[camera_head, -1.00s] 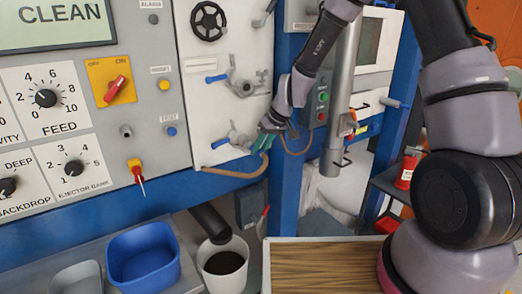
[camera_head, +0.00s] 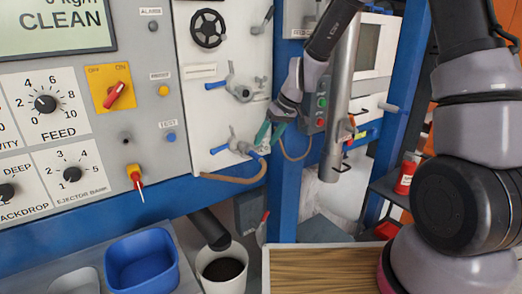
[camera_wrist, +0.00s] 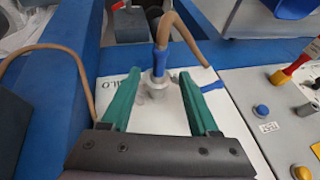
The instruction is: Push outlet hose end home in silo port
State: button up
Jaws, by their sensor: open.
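In the wrist view the blue hose end (camera_wrist: 160,60) meets a grey metal port (camera_wrist: 155,86) on the white panel, beside partly hidden lettering. I cannot tell how deep it sits. My gripper (camera_head: 270,131) is at the panel's lower right. In the wrist view my gripper (camera_wrist: 159,80) has its green fingers wide apart, one on each side of the port, with nothing held between them.
A blue-handled valve (camera_head: 232,145) is close to the port's left. A blue post (camera_head: 286,190) and a second tan hose (camera_head: 296,157) are to the right. Below stand a blue bin (camera_head: 142,262) and a white bucket (camera_head: 222,270).

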jog(key=shift+v, duration=1.9)
